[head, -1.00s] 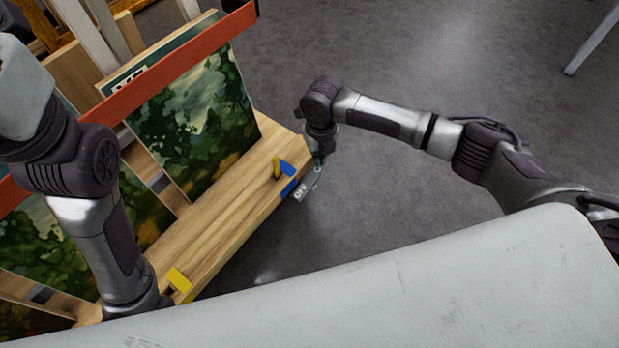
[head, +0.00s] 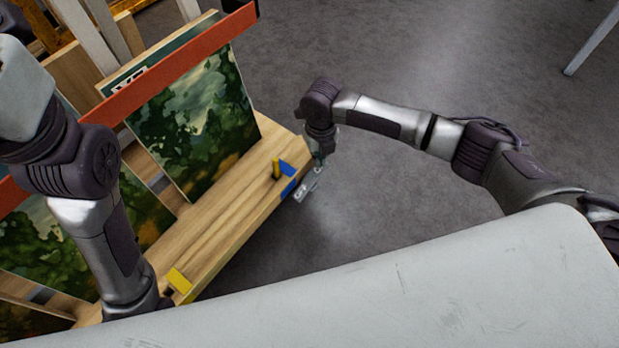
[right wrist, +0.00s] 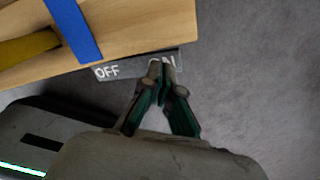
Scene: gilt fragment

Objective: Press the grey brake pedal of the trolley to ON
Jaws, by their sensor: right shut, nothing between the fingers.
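The grey brake pedal (head: 309,187) sticks out from the trolley's (head: 226,222) wooden edge, beside a blue mark. In the right wrist view the pedal (right wrist: 128,69) has OFF on its left end and ON on its right end. My right gripper (head: 319,165) is shut and empty at the ON end. In the wrist view its fingertips (right wrist: 161,66) cover part of the ON lettering; I cannot tell for certain whether they touch the pedal. My left arm hangs at the left of the head view, its gripper hidden.
Grey floor (head: 400,210) lies open to the right.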

